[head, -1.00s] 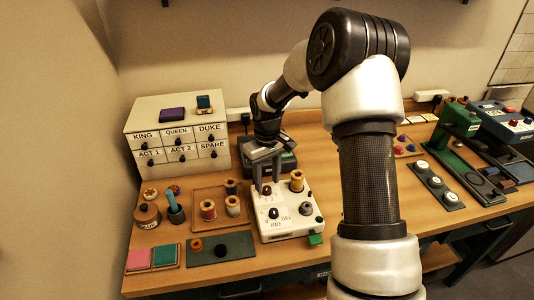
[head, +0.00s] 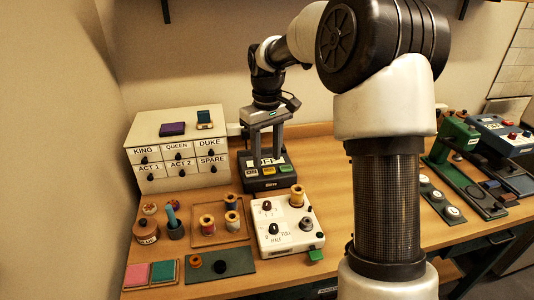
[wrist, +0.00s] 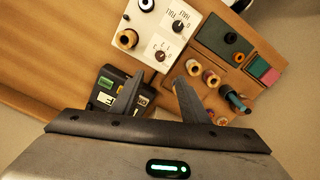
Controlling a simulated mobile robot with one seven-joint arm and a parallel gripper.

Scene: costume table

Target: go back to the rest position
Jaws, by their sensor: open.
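My gripper (head: 265,142) is raised over the back of the table, pointing down, in front of the dark device with coloured buttons (head: 265,176) in the head view. Its two fingers are apart with nothing between them; they also show spread in the wrist view (wrist: 166,88). My arm reaches in from the right and hides part of the table's middle right. Below the gripper, the white control box (head: 275,238) with knobs stands on the wooden table (head: 345,185).
A labelled drawer cabinet (head: 178,152) stands at the back left. A wooden tray with spools (head: 207,225), a green mat (head: 222,263), a brown jar (head: 146,226) and pink and teal pads (head: 137,274) lie in front. Green and blue machines (head: 505,135) stand at the right.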

